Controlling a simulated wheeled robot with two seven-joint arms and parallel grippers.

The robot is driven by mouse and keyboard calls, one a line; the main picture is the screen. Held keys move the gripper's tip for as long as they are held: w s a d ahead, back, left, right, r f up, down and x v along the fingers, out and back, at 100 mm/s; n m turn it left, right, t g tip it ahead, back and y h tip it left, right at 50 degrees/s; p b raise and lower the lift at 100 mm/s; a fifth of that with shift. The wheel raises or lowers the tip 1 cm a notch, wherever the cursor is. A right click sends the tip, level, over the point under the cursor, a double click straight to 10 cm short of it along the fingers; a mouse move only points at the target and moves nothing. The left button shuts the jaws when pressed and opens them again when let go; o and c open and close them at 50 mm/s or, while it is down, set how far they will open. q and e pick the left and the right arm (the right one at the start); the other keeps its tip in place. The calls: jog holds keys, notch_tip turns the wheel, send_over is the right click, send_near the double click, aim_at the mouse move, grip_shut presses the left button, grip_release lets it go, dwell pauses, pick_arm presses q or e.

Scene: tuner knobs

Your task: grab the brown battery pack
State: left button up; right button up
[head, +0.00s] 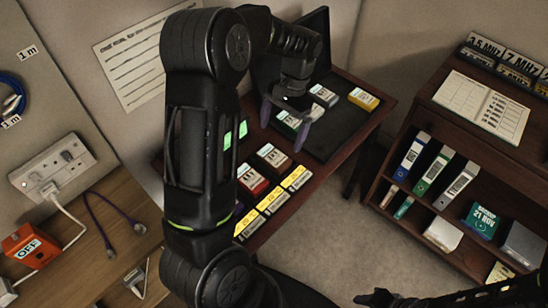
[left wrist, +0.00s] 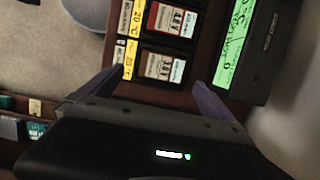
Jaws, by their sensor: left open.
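The brown battery pack (head: 272,156) has a white label and lies on the dark red-brown table beside a red pack (head: 250,180). In the left wrist view, the brown pack (left wrist: 162,66) is just ahead of my fingers, with the red pack (left wrist: 173,19) beyond it. My left gripper (head: 283,124) is open, its purple fingers pointing down above the table. In the wrist view the fingertips (left wrist: 158,78) lie to either side of the brown pack, apart from it. My right gripper (head: 378,298) is a dark shape at the bottom edge; its jaws are unclear.
Yellow label cards (head: 272,200) lie beside the packs. A device with a green screen (left wrist: 236,40) stands close by the right finger in the wrist view. A shelf (head: 440,150) stands right.

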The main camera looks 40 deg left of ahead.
aim_at(274, 156)
pick_arm(q)
jog(key=shift+w+a+f+b, duration=0.1)
jog(key=shift+w+f+b, duration=0.1)
jog(key=shift+f, duration=0.25)
jog(key=shift+w+a+f+b, duration=0.1)
jog(key=shift+f+b, duration=0.1)
jog(key=shift+f, duration=0.2)
pick_arm(e)
jog(key=shift+w+a+f, duration=0.3)
jog(key=shift+w+f, duration=0.05)
jog(key=shift+f, duration=0.35)
pick_arm(q)
jog(key=shift+r, duration=0.1)
jog(key=shift+s, duration=0.1)
jog(key=shift+x, duration=1.3)
pick_arm(e)
jog(key=shift+r, duration=0.2)
pick_arm(q)
jog(key=shift+p+x, duration=0.9)
jog(key=shift+x, duration=1.7)
jog(key=shift+a, duration=0.15)
pick_arm(e)
jog(key=shift+s+r, duration=0.1)
jog(key=shift+r, duration=0.5)
